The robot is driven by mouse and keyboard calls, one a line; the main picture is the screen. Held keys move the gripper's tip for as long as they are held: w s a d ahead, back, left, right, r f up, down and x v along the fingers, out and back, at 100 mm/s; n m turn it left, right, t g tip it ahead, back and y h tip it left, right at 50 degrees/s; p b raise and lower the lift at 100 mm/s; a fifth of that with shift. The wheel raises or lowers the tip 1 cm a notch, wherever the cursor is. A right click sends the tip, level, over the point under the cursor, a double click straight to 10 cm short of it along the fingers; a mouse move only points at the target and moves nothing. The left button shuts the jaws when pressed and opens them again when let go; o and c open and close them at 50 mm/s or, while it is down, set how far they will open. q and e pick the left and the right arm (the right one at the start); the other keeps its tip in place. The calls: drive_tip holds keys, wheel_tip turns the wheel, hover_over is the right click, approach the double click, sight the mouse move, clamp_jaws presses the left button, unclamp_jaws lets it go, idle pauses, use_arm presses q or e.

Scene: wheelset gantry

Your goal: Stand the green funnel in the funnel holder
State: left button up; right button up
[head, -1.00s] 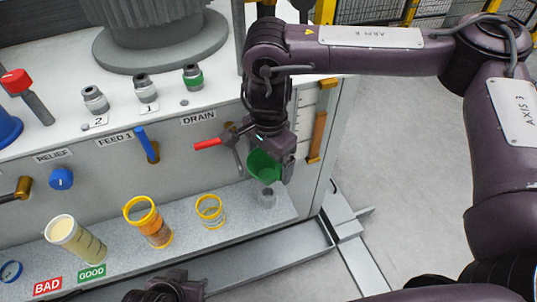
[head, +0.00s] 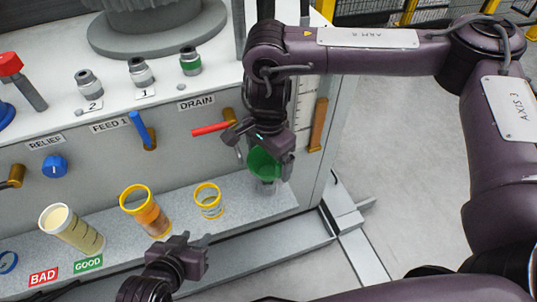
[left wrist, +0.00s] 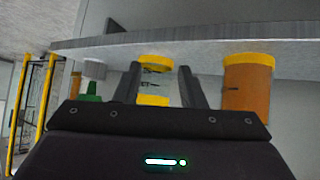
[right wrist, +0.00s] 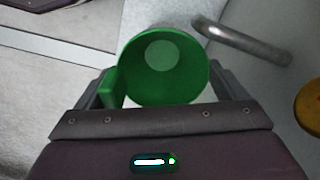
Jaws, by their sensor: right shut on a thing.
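The green funnel (head: 264,163) is held mouth up in my right gripper (head: 266,158), which is shut on it at the right end of the shelf. In the right wrist view I look into the funnel's round mouth (right wrist: 165,68), with its tab between the fingers. The small clear-grey funnel holder (head: 267,187) shows just under the funnel and is partly hidden by it. Whether the spout is inside the holder, I cannot tell. My left gripper (head: 196,250) is open and empty in front of the shelf; its fingers are apart in the left wrist view (left wrist: 158,88).
A yellow-rimmed jar (head: 209,202), an orange-filled jar (head: 148,212) and a pale-filled cup (head: 72,230) stand left on the shelf (head: 240,208). The red drain handle (head: 210,129) is left of my right gripper. Floor rails (head: 350,235) lie at right.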

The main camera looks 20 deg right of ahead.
drive_tip(key=shift+f, duration=0.25)
drive_tip(key=shift+f+b, duration=0.5)
drive_tip(key=shift+f, duration=0.4)
use_arm(q)
drive_tip(key=w+r+t+h, duration=0.1)
drive_tip(key=w+r+t, duration=0.2)
drive_tip(key=r, duration=0.3)
drive_tip(key=w+d+r+t+h, duration=0.1)
drive_tip(key=w+r+t, duration=0.2)
drive_tip(key=r, duration=0.3)
drive_tip(key=shift+w+r+t+b, duration=0.25)
drive_tip(key=shift+r+t+b, duration=0.1)
drive_tip(key=shift+r+t, duration=0.05)
use_arm(e)
drive_tip(key=shift+f, duration=0.4)
use_arm(q)
drive_tip(key=shift+d, duration=0.1)
use_arm(e)
drive_tip(key=o, duration=0.7)
drive_tip(key=shift+c, duration=0.2)
use_arm(q)
drive_tip(key=shift+f, duration=0.1)
use_arm(e)
drive_tip(key=shift+r, duration=0.1)
